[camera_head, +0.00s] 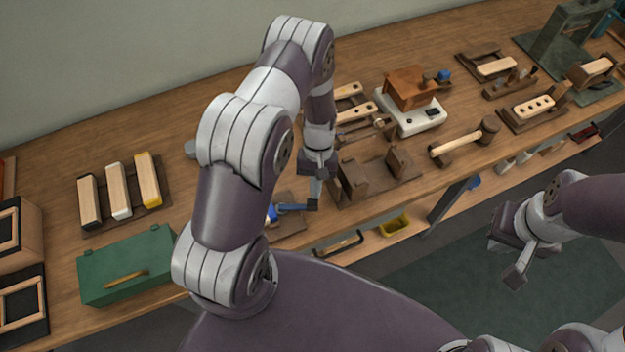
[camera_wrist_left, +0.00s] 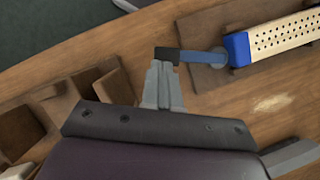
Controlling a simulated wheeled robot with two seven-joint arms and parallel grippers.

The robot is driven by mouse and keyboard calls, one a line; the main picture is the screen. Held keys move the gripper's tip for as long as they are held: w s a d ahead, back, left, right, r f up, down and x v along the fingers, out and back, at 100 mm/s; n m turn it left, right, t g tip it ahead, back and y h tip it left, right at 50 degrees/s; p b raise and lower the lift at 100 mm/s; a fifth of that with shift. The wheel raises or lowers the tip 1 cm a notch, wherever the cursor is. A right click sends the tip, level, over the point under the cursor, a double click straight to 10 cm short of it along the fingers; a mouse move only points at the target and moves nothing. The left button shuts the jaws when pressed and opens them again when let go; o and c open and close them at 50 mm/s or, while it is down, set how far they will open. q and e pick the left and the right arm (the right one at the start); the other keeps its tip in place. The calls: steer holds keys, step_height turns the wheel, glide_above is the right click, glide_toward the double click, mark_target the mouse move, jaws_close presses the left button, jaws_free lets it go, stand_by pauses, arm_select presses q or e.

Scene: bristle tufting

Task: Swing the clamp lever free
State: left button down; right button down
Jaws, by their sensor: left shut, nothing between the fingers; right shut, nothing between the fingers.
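The clamp lever (camera_head: 291,207) is a blue bar with a black tip, on a brown base at the table's front edge. In the left wrist view the lever (camera_wrist_left: 203,57) runs from a round pivot by a blue clamp jaw (camera_wrist_left: 238,49) to its black tip. The jaw sits at the end of a pale block with rows of holes (camera_wrist_left: 280,36). My left gripper (camera_head: 316,198) is shut and empty. In the wrist view its fingertips (camera_wrist_left: 162,66) are right at the black tip; I cannot tell whether they touch. My right gripper (camera_head: 515,277) is shut and empty, off the table's front.
A brown wooden fixture (camera_head: 375,180) stands just right of my left gripper. A green box (camera_head: 125,262) and several brush blocks (camera_head: 119,190) are to the left. A mallet (camera_head: 465,142) and a white machine (camera_head: 412,115) are to the right. My left arm hides part of the table.

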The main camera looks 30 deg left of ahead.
arm_select(q)
steer(key=s+m, duration=0.1)
steer(key=m, duration=0.1)
steer(key=s+d+m+y, duration=0.1)
steer(key=shift+s+d+m+y, duration=0.25)
steer(key=shift+d+m+y, duration=0.05)
steer(key=shift+m, duration=0.1)
steer(key=s+m, duration=0.1)
steer(key=s+m+y, duration=0.1)
steer(key=m, duration=0.1)
steer(key=shift+s+d+m+p, duration=0.3)
steer(key=shift+d+p, duration=0.1)
steer(key=shift+s+m+y, duration=0.4)
steer(key=shift+s+m, duration=0.25)
steer(key=shift+m, duration=0.15)
steer(key=shift+s+a+m+t+y, duration=0.1)
steer(key=shift+s+m+t+y, duration=0.25)
steer(key=shift+s+m, duration=0.55)
steer(key=shift+s+a, duration=0.2)
steer(key=shift+s, duration=0.2)
arm_select(e)
steer(key=shift+s+a+r, duration=0.1)
steer(key=shift+s+r, duration=0.2)
steer(key=shift+s, duration=0.25)
arm_select(q)
steer(key=shift+s, duration=0.1)
